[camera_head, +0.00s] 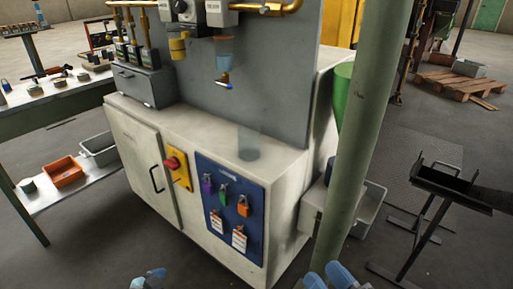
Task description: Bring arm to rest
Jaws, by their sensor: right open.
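My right gripper (327,277) shows at the bottom edge, right of the middle. Its two pale blue fingertips stand apart with nothing visible between them, so it is open. My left gripper (149,279) shows only as small blue tips at the bottom edge, left of the middle. The rest of it is cut off, and I cannot tell if it is open or shut. Both grippers appear in front of the white cabinet (222,150), touching nothing that I can see.
The cabinet carries a red knob (172,163) and a blue lock board (231,214). A green post (366,135) rises close on the right. A workbench (62,108) stands left, with an orange bin (65,172) below. A black stand (452,187) is right. Grey floor (95,245) shows front left.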

